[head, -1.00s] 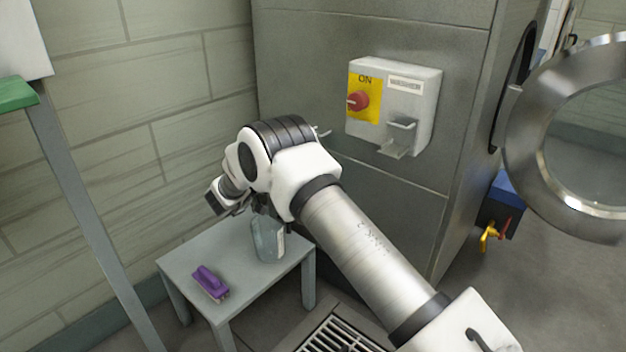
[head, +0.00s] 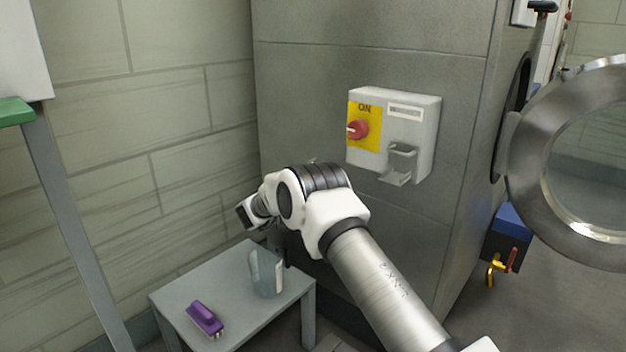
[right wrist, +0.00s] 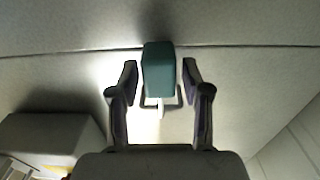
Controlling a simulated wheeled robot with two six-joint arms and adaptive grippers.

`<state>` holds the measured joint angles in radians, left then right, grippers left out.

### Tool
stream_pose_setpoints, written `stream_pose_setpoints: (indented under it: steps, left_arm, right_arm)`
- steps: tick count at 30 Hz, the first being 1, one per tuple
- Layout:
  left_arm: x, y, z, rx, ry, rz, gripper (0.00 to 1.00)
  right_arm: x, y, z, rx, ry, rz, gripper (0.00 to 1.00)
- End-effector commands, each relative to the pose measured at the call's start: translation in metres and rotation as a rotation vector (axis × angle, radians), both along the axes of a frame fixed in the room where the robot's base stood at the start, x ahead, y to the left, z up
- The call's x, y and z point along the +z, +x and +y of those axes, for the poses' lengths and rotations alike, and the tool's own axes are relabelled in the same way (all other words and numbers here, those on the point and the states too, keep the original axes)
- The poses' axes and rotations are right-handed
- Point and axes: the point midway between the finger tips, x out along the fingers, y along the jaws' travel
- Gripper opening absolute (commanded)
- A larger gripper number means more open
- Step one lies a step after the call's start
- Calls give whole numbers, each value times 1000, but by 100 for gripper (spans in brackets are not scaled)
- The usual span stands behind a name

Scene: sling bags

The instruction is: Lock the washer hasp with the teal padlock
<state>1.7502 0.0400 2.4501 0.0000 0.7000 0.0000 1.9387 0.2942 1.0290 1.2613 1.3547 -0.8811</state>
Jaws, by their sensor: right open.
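The teal padlock (right wrist: 159,70) shows in the right wrist view, its block-shaped body between the fingertips of my right gripper (right wrist: 160,75). My right gripper is open, with a gap on each side of the padlock. A grey shackle or hook shows at the padlock's lower end; I cannot tell which. A folded metal bracket (head: 399,164) on the white switch box (head: 425,140) may be the hasp; I cannot tell. My left gripper is out of view.
The box has a red knob (head: 358,130) on a yellow ON plate. Below my arm, a grey table (head: 237,290) holds a clear bottle (head: 266,273) and a purple brush (head: 205,318).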

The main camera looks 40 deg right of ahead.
Motion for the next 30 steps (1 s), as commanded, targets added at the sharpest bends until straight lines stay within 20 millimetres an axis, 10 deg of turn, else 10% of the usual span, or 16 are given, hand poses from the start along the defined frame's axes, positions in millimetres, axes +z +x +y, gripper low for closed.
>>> stream_pose_setpoints:
  steps: [5, 10, 30]
  left_arm:
    - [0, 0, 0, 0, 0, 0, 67]
    - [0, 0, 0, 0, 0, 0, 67]
    - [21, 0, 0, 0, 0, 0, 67]
  right_arm:
    - [0, 0, 0, 0, 0, 0, 48]
    - [0, 0, 0, 0, 0, -1, 0]
    - [24, 0, 0, 0, 0, -1, 0]
